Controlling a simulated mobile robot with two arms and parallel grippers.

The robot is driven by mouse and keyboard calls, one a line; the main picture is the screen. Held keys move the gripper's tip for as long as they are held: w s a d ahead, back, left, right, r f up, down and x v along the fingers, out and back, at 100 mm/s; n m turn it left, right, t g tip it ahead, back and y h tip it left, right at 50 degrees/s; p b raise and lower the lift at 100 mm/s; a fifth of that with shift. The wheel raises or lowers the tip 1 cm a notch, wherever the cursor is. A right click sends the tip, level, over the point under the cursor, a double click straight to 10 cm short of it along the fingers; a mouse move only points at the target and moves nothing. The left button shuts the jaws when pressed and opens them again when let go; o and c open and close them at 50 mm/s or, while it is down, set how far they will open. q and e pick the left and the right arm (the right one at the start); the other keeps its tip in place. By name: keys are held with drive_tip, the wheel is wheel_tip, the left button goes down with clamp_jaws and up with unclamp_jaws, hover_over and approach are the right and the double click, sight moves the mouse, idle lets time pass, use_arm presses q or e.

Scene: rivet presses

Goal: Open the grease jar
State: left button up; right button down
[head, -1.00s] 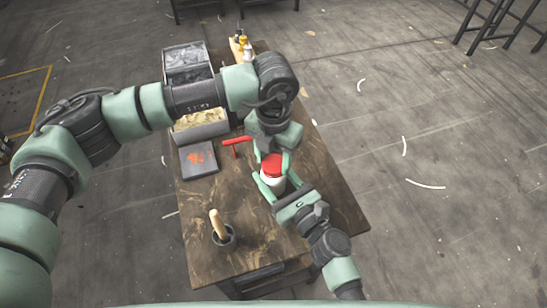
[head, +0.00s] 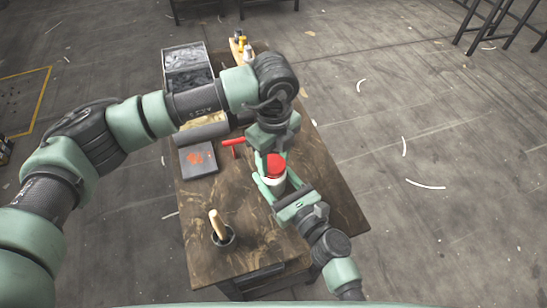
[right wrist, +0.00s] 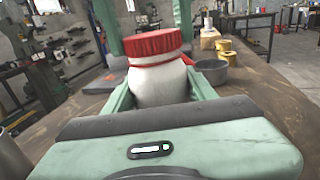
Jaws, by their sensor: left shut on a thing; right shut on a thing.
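The grease jar has a white body (right wrist: 160,86) and a red lid (right wrist: 152,44). In the head view the red lid (head: 276,164) sits on top of the jar, over the wooden table. My left gripper (head: 272,160) comes down from above and is shut on the red lid. Its green fingers flank the lid in the right wrist view. My right gripper (right wrist: 160,96) is shut around the white body from the near side. The jar is upright. The lid looks seated on the body, but I cannot tell how tightly.
A dark cup with a wooden handle (head: 216,224) stands at the table's near left. A grey pad with an orange mark (head: 197,158) and a red tool (head: 232,143) lie left of the jar. Grey bins (head: 188,62) and small bottles (head: 243,44) are at the back. The table's right side is clear.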

sight(274, 163)
use_arm(q)
drive_tip(key=shift+r, duration=0.1)
drive_tip(key=shift+r, duration=1)
drive_tip(key=shift+r, duration=2)
use_arm(e)
drive_tip(key=shift+c, duration=2.1)
unclamp_jaws()
